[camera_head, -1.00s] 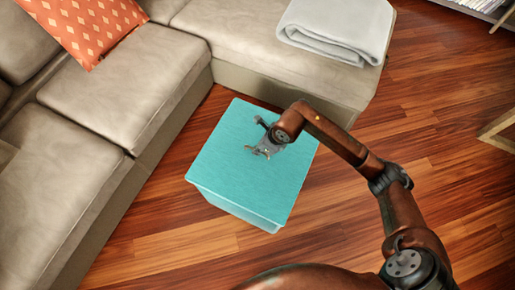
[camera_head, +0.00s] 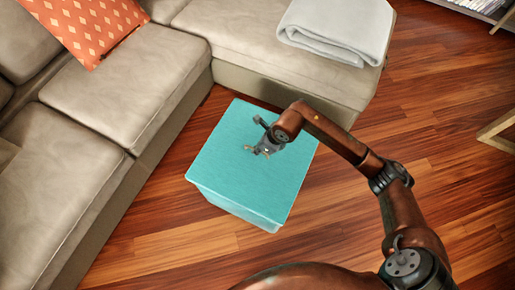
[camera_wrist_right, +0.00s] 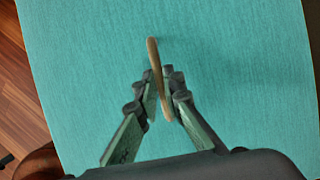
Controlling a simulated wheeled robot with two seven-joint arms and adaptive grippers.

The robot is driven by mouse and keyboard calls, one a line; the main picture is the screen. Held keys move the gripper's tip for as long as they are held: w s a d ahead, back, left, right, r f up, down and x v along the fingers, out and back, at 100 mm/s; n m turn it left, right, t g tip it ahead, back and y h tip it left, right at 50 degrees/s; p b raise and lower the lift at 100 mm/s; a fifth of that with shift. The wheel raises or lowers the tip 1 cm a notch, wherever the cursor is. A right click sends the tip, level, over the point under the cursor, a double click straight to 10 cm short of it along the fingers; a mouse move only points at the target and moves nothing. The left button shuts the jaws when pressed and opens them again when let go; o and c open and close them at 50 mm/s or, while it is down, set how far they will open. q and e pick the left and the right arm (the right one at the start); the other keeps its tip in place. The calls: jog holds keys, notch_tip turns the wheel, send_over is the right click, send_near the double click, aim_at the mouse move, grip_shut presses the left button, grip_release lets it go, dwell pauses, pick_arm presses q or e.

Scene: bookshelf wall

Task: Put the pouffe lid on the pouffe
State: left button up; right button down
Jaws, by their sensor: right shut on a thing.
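The turquoise pouffe lid (camera_head: 222,152) lies flat across the top of the turquoise pouffe (camera_head: 236,208), with its edges close to lined up with the pouffe's sides. I cannot tell whether it is fully seated. My right gripper (camera_head: 258,150) is over the lid's middle, pointing down. In the right wrist view my right gripper (camera_wrist_right: 160,92) is shut on the lid's tan loop handle (camera_wrist_right: 154,56), and the lid (camera_wrist_right: 235,65) fills most of that view. The inside of the pouffe is hidden. My left gripper is not in view.
A beige sofa (camera_head: 90,120) stands left of and behind the pouffe, with an orange cushion (camera_head: 88,25) and a folded grey blanket (camera_head: 338,28). Wooden floor (camera_head: 440,150) is clear to the right. A wooden frame leg (camera_head: 498,130) stands at the right edge.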

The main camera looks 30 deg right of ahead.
jog(key=shift+w+r, duration=0.1)
jog(key=shift+r, duration=0.1)
jog(key=shift+f, duration=0.95)
dwell(0.4)
jog(key=c, duration=2)
grip_release()
jog(key=shift+f, duration=0.1)
jog(key=shift+d+f, duration=0.1)
jog(key=v, duration=1.2)
jog(key=shift+s, duration=0.2)
